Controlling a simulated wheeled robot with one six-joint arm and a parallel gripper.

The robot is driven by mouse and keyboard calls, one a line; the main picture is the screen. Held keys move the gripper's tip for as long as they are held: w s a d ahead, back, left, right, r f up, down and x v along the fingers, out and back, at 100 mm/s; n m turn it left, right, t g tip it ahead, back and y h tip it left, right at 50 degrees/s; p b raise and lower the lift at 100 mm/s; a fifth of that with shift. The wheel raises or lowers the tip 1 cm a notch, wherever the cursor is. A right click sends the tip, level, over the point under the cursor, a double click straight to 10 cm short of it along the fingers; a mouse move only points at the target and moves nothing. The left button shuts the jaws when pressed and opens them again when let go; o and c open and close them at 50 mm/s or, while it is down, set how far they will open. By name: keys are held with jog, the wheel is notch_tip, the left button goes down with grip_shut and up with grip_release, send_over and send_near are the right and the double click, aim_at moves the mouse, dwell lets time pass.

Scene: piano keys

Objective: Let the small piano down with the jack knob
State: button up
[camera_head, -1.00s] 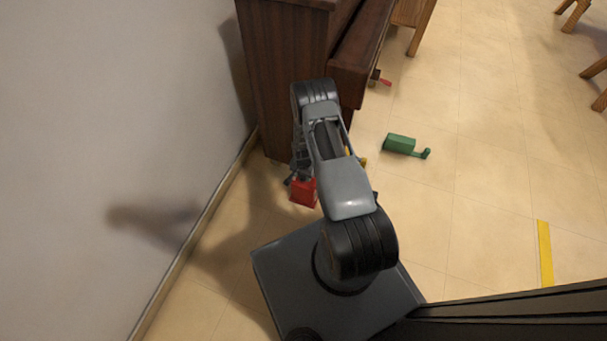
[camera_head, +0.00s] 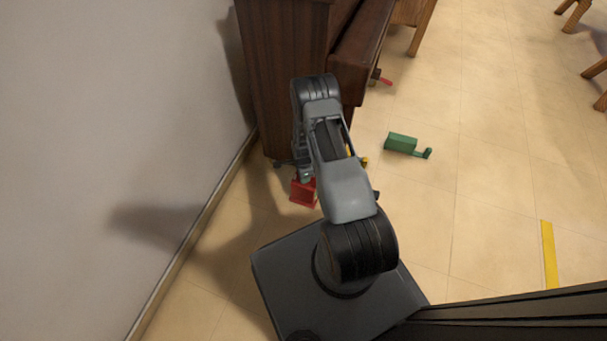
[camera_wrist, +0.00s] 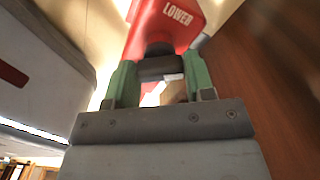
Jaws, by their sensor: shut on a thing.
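The brown piano (camera_head: 283,80) stands beside the wall. A red part (camera_head: 303,193) shows low at its near end; in the wrist view this red part (camera_wrist: 172,22) is marked "LOWER". My gripper (camera_wrist: 160,75) has its two green fingers on either side of a dark knob (camera_wrist: 158,65) just below the red part, and is shut on it. In the head view my gripper (camera_head: 304,176) is mostly hidden behind my arm, at the red part. The piano's lower near corner is partly hidden by my arm.
A green block with a crank-like end (camera_head: 401,143) lies on the floor right of the piano. A small yellow part (camera_head: 364,161) shows beside my arm. A red-tipped part (camera_head: 384,81) shows under the keyboard side. The wall (camera_head: 110,120) is close on the left; floor on the right is open.

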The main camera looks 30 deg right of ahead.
jog(key=m, duration=0.3)
jog(key=shift+m, duration=0.3)
jog(key=shift+w+m+b, duration=0.1)
jog(key=shift+m+b, duration=0.3)
jog(key=shift+m, duration=1.4)
jog(key=o, duration=0.9)
jog(key=shift+r, duration=0.15)
notch_tip(320, 180, up, 14)
jog(key=p, duration=0.5)
jog(key=shift+f, duration=0.2)
